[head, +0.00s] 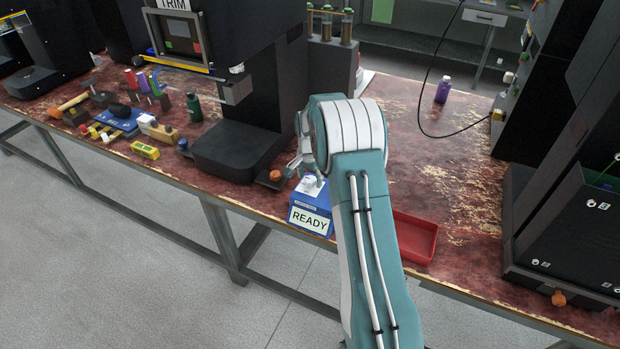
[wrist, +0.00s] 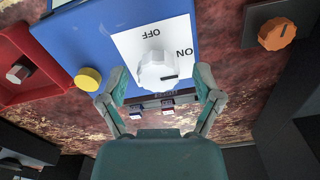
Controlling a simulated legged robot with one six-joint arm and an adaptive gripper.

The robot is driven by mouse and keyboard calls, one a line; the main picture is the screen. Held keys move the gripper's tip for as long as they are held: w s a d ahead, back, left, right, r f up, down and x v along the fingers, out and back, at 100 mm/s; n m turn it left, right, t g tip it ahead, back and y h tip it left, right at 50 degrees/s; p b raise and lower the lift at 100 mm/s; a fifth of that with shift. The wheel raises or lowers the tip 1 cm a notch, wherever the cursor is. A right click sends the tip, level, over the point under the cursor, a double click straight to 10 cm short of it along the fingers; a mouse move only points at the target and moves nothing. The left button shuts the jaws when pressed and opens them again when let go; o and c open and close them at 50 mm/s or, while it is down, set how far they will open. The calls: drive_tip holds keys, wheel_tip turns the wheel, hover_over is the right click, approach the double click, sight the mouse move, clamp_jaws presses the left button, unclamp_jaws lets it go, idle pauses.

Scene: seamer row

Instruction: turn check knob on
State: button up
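The check knob (wrist: 157,71) is white and ribbed, on a white plate marked OFF and ON, which reads upside down in the wrist view. A dark line on the knob points to the right, just below the ON label in the picture. The plate is on a blue box (wrist: 75,38); in the head view the box (head: 311,205) bears a READY sign. My gripper (wrist: 160,84) is open, one finger on each side of the knob, with clear gaps. In the head view my arm hides most of the gripper.
A red tray (head: 415,238) lies right of the box, and a black machine with an orange knob (head: 275,176) stands to its left. A yellow button (wrist: 88,79) is on the box. Tools and blocks crowd the left bench; a purple bottle (head: 443,90) stands behind.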

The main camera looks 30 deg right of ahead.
sight(310, 178)
drive_tip(key=shift+r, duration=0.1)
wheel_tip(310, 178, up, 12)
idle(0.6)
idle(0.4)
